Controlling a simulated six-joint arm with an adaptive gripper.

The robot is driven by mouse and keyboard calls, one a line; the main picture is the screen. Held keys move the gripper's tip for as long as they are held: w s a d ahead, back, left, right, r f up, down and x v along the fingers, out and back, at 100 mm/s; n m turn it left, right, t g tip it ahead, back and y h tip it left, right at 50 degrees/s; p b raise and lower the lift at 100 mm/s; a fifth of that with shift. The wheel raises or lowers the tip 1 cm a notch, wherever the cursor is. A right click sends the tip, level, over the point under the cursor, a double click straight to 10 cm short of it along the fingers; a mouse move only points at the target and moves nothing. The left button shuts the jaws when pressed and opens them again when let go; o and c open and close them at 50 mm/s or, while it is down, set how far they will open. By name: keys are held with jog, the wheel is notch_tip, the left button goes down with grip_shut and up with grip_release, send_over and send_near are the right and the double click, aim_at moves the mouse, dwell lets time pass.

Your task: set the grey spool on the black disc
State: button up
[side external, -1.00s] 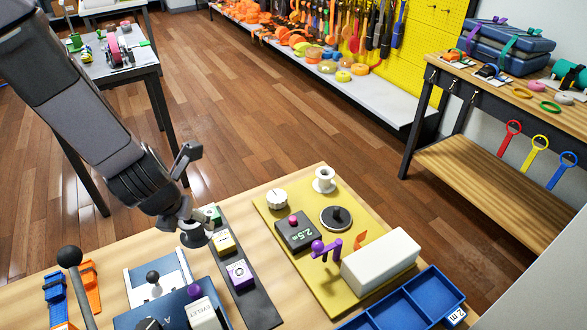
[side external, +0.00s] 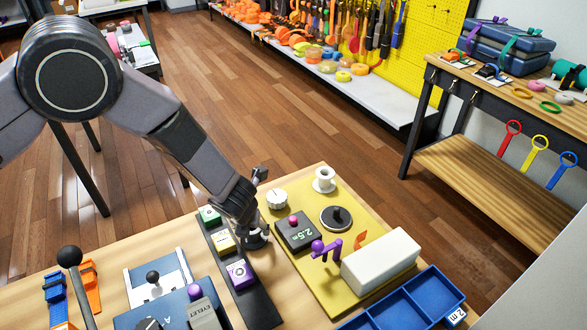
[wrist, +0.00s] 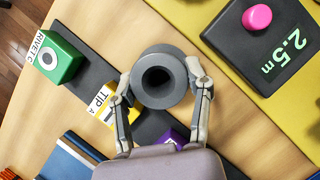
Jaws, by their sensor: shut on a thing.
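The grey spool (wrist: 151,92) is between the two fingers of my gripper (wrist: 161,100) in the wrist view, its round hollow end facing the camera. In the side external view my gripper (side external: 252,222) points down with the spool (side external: 256,239) under it, just left of the yellow board. The black disc (side external: 327,225), with a short upright post at its middle, lies on the yellow board, to the right of my gripper. The disc is outside the wrist view. Whether the spool clears the surface beneath is hard to tell.
A black box reading 2.5 m with a pink button (side external: 296,236) stands between my gripper and the disc. A white spool (side external: 324,180), a white dial (side external: 277,199), a purple lever (side external: 328,249) and a white block (side external: 381,261) surround the disc. A dark strip with labelled blocks (side external: 240,274) lies left.

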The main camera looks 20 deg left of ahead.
jog(key=shift+f, duration=0.2)
jog(key=o, duration=1.1)
jog(key=shift+o, duration=0.2)
